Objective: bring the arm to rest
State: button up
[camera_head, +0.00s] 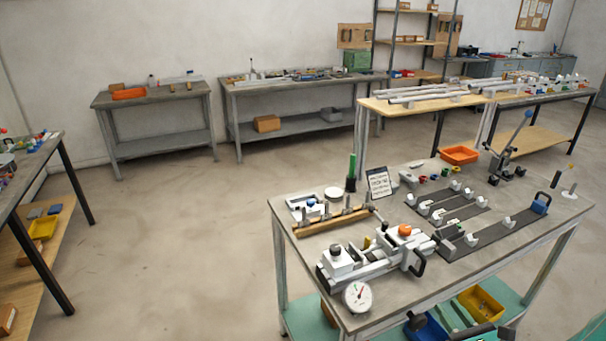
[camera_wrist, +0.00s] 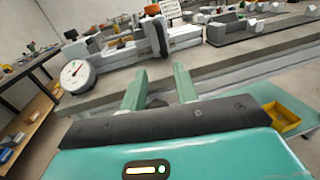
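My gripper (camera_wrist: 159,82) shows in the wrist view with its two green fingers spread apart and nothing between them. The fingers point toward the front edge of the jig table (camera_wrist: 215,78), and I cannot tell how far they are from it. A clamp jig (camera_head: 375,255) with an orange knob stands at the front of this table; it also shows in the wrist view (camera_wrist: 185,35). A round dial gauge (camera_head: 357,296) is at its left end and shows in the wrist view (camera_wrist: 75,75).
Grey rails with white blocks (camera_head: 490,237) lie on the table's right side, and a lever press (camera_head: 510,145) stands at its back right. A yellow bin (camera_head: 481,305) is on the lower shelf. Open floor (camera_head: 180,240) lies left of the table. Other benches line the walls.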

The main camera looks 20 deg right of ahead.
jog(key=w+a+r+n+g+y, duration=0.25)
jog(key=a+n+g+y, duration=0.3)
jog(key=a+n, duration=0.6)
jog(key=w+a+r+n+g+y, duration=0.2)
jog(key=a+r+n+g+y, duration=0.25)
jog(key=a+n+g, duration=0.65)
jog(key=s+a+r+n+t+h, duration=0.4)
jog(key=a+r+n+h, duration=0.4)
jog(key=n, duration=0.6)
notch_tip(320, 180, up, 3)
jog(key=shift+s+a+r+n, duration=0.1)
jog(key=shift+s+a+n, duration=0.25)
jog(key=shift+s+a, duration=0.55)
jog(key=shift+o, duration=0.2)
jog(key=shift+w+a, duration=0.25)
